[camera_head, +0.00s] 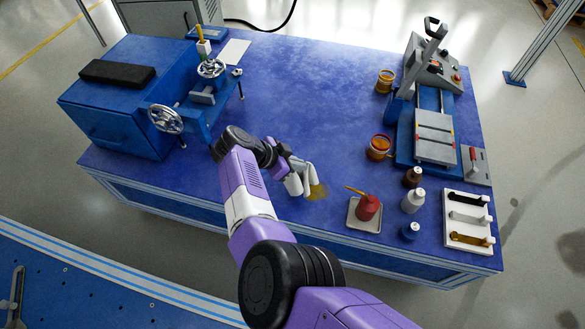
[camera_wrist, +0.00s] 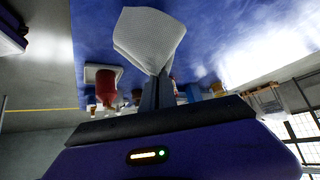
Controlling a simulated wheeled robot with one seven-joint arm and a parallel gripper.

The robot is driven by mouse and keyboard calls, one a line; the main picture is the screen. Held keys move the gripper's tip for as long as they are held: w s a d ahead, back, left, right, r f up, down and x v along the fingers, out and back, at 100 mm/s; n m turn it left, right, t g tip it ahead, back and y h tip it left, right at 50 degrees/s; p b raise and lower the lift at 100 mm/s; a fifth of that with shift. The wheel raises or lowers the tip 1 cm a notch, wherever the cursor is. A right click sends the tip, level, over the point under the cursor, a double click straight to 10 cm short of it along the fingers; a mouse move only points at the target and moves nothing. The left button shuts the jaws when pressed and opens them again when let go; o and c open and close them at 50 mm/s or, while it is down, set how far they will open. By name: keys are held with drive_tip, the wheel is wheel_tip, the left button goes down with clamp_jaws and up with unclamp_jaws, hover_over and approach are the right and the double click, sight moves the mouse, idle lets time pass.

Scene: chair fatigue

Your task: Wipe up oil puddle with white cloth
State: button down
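The oil puddle (camera_head: 317,191) is a yellowish-brown patch on the blue table top (camera_head: 290,95). My gripper (camera_head: 296,187) is low over the table, at the left edge of the puddle. It is shut on the white cloth (camera_wrist: 148,38), which spreads out beyond the fingertips in the wrist view. In the head view the cloth (camera_head: 309,175) shows as a pale shape beside the puddle and seems to cover part of it. I cannot tell whether the cloth touches the table. The puddle is not clear in the wrist view.
A red oil can (camera_head: 368,207) stands on a small tray (camera_head: 352,224) right of the puddle. A blue machine with handwheels (camera_head: 166,118) is at the left. The table's middle back is clear.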

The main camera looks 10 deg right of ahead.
drive_tip(key=s+a, duration=0.1)
drive_tip(key=a, duration=0.1)
drive_tip(key=b, duration=0.7)
hover_over(299, 191)
drive_tip(key=a, duration=0.2)
drive_tip(key=f, duration=0.9)
drive_tip(key=shift+s+a+f, duration=0.1)
drive_tip(key=shift+s+f, duration=0.2)
drive_tip(key=shift+s, duration=0.05)
drive_tip(key=c, duration=0.6)
unclamp_jaws()
drive_tip(key=shift+f+b, duration=0.1)
drive_tip(key=shift+b, duration=0.2)
drive_tip(key=shift+f+b, duration=0.8)
drive_tip(key=shift+f, duration=0.2)
clamp_jaws()
drive_tip(key=shift+r, duration=0.1)
